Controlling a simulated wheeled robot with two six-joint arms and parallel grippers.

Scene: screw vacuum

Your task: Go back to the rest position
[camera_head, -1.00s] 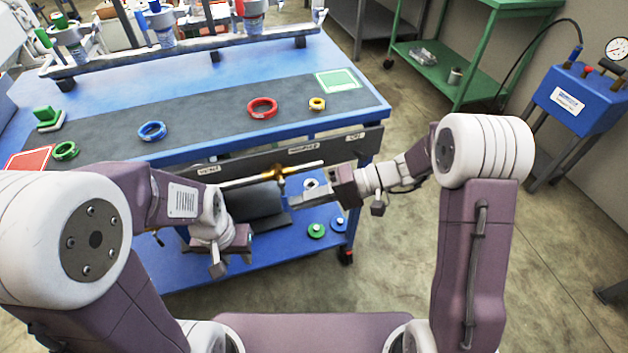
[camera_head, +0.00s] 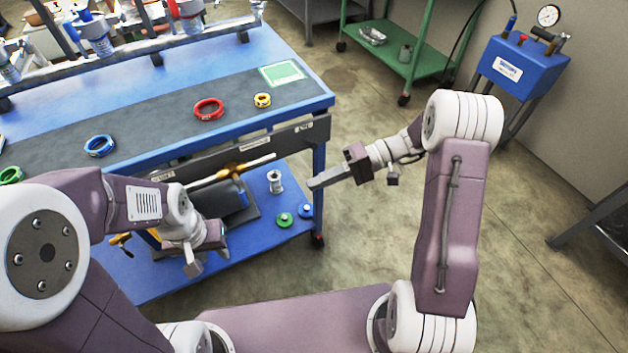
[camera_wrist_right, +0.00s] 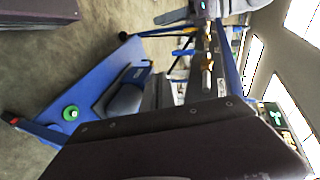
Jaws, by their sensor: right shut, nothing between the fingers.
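My right gripper (camera_head: 318,183) is shut and empty. It is held in the air to the right of the blue workbench (camera_head: 225,62), pointing left, apart from the bench. In the right wrist view its dark shut fingers (camera_wrist_right: 165,135) fill the lower part. My left gripper (camera_head: 200,255) is low in front of the bench, over the lower shelf. It points down and its fingertips are too small and partly hidden to tell whether they are open.
On the bench mat are a blue ring (camera_head: 99,146), a red ring (camera_head: 208,109) and a yellow ring (camera_head: 262,100). The lower shelf holds a green disc (camera_head: 284,219) and a silver part (camera_head: 275,182). A blue gauge unit (camera_head: 522,68) stands at the right. The floor between is clear.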

